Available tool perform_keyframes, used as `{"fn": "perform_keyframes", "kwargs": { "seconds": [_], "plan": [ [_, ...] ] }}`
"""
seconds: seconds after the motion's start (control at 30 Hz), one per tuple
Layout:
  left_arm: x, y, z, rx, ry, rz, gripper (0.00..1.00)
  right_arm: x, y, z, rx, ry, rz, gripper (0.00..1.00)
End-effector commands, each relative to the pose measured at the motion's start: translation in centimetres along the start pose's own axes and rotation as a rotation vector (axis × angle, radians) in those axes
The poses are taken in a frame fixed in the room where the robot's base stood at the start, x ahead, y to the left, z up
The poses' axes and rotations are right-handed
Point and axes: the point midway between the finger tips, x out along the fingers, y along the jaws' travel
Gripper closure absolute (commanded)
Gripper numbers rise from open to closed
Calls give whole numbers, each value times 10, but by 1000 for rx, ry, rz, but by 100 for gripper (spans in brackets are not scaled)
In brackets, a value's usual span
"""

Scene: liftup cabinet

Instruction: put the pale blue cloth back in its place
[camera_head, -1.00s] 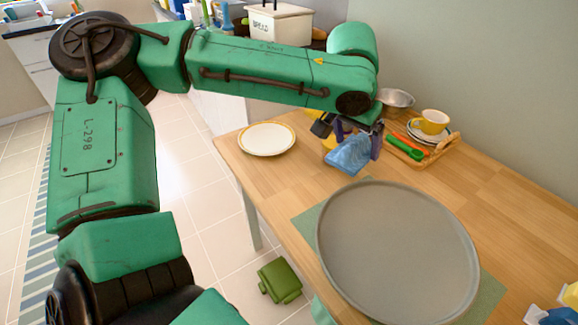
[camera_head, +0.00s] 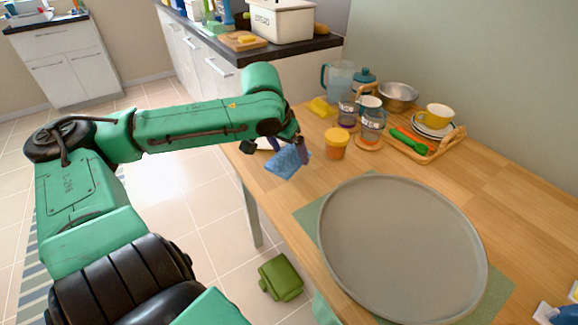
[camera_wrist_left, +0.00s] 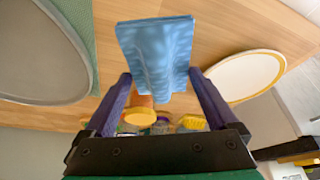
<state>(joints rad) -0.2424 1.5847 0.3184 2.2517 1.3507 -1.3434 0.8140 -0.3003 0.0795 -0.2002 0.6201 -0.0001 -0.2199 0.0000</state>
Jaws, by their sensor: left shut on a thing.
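The pale blue cloth (camera_head: 287,160) hangs from my left gripper (camera_head: 276,148), above the left edge of the wooden table. In the left wrist view the cloth (camera_wrist_left: 157,55) is folded and held between the two purple fingers of the left gripper (camera_wrist_left: 157,92). The gripper is shut on it. The plate (camera_head: 264,145) is mostly hidden behind the gripper and cloth in the head view. The plate with a yellow rim (camera_wrist_left: 240,75) shows to the right of the cloth in the left wrist view. My right gripper is not in view.
A large grey round tray (camera_head: 400,250) lies on a green mat at the front of the table. An orange-lidded jar (camera_head: 336,143), glasses, a yellow cloth (camera_head: 322,107), a pitcher (camera_head: 339,79) and a wooden rack (camera_head: 432,150) stand further back. A green bag-like object (camera_head: 281,277) lies on the floor.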

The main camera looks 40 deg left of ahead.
Motion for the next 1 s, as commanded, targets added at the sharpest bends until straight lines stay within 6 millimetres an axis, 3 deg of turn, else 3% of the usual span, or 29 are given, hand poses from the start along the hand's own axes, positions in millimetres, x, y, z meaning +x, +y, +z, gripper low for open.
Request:
{"fn": "perform_keyframes", "kwargs": {
  "seconds": [0.03, 0.33, 0.7, 0.73, 1.0],
  "plan": [
    [12, 0, 6, 0, -2, 2, 100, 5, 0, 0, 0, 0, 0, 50],
    [57, 0, 24, 1, -1, -1, 100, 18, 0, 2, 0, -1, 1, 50],
    [61, 0, 25, 0, 2, 0, 100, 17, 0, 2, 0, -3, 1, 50],
    [60, 0, 24, 0, 3, 0, 0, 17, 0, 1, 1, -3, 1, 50],
    [59, 0, 24, 0, 2, -1, 0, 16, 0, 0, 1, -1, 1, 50]
  ]
}}
